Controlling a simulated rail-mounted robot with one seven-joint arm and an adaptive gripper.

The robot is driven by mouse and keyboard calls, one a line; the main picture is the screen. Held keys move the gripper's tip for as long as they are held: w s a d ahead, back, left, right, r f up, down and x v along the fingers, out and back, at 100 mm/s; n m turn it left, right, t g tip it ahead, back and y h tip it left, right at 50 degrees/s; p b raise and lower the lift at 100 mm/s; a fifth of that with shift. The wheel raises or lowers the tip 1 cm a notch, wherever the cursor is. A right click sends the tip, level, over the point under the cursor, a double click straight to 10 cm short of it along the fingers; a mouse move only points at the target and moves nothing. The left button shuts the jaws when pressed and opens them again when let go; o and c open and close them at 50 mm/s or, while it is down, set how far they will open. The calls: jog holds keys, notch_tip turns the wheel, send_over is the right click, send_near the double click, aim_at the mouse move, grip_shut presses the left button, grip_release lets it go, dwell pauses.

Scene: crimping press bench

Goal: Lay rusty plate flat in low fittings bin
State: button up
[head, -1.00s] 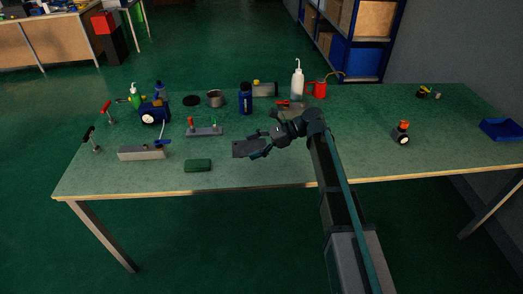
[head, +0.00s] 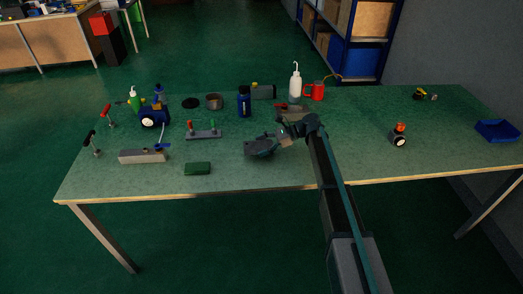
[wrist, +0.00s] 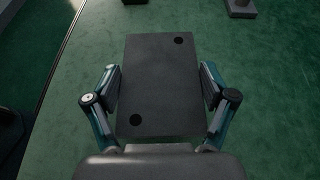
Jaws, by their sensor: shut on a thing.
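The rusty plate looks dark grey-brown, with a dark hole near each of two opposite corners. My gripper (wrist: 161,100) is shut on the plate (wrist: 160,78), with one finger along each side edge. In the head view, my gripper (head: 263,145) holds the plate (head: 252,150) over the front middle of the bench; the gap below it is hard to judge. A low blue open bin (head: 498,131), likely the fittings bin, sits at the bench's far right, well away from the gripper. Its inside is hard to make out.
A dark green block (head: 198,168) lies left of the plate. An orange-topped object (head: 398,135) stands between gripper and bin. Much of the bench right of my arm is clear.

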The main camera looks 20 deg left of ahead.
jog(key=shift+w+f+p, duration=0.15)
jog(key=shift+f+p, duration=0.75)
jog(key=shift+f, duration=0.5)
jog(key=shift+f, duration=0.1)
jog(key=o, duration=1.4)
jog(key=shift+f, duration=0.1)
jog(key=shift+f+b, duration=0.25)
jog(key=shift+b, duration=0.5)
